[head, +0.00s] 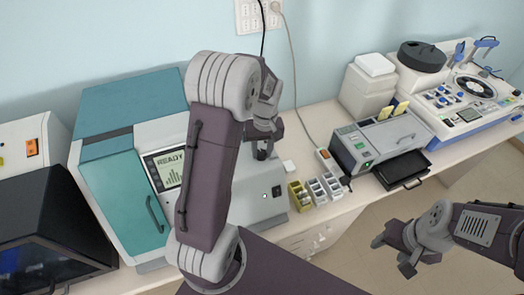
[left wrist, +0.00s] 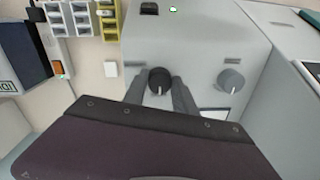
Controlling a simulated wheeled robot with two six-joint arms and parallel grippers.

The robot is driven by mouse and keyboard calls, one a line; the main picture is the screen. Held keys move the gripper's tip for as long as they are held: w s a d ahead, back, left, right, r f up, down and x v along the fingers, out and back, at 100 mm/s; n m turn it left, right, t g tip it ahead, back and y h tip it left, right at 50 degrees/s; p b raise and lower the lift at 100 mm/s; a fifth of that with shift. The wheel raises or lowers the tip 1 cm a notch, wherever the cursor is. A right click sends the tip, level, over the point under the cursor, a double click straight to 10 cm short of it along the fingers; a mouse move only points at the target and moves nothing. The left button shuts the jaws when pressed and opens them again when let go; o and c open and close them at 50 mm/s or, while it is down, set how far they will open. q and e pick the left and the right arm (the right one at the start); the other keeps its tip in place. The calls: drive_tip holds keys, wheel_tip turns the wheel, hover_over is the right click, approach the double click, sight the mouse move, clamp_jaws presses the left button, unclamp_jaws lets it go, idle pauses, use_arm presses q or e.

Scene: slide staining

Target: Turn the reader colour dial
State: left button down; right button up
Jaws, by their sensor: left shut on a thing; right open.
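The reader is a teal and white machine (head: 150,140) with a screen reading "READY" (head: 170,168). In the left wrist view, its pale front (left wrist: 200,45) carries a black dial (left wrist: 159,80) and a grey dial (left wrist: 231,81). My left gripper (left wrist: 160,92) is shut on the black dial, one finger on each side. In the head view, my left gripper (head: 262,148) is at the reader's right part, and my arm hides much of the front and the grey dial. My right gripper (head: 393,250) is open and empty, away from the bench at the lower right.
Yellow and grey small racks (head: 315,190) stand right of the reader. A grey device with a black tray (head: 402,170) and a white-blue machine (head: 470,100) stand farther right. A dark-fronted box (head: 45,230) is at the left. A cable (head: 292,60) hangs down the wall.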

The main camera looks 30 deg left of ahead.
sight(263, 151)
use_arm(q)
drive_tip(key=shift+w+a+r, duration=0.1)
drive_tip(key=shift+w, duration=0.15)
drive_tip(key=c, duration=1)
unclamp_jaws()
drive_tip(key=shift+w+a, duration=0.1)
drive_tip(key=shift+a, duration=0.05)
drive_tip(key=shift+f, duration=0.2)
drive_tip(key=r+b, duration=0.1)
drive_tip(key=r, duration=0.3)
drive_tip(key=r+b, duration=0.1)
drive_tip(key=r, duration=0.3)
drive_tip(key=shift+w+d+r, duration=0.15)
drive_tip(key=shift+d, duration=0.05)
drive_tip(key=shift+r, duration=0.4)
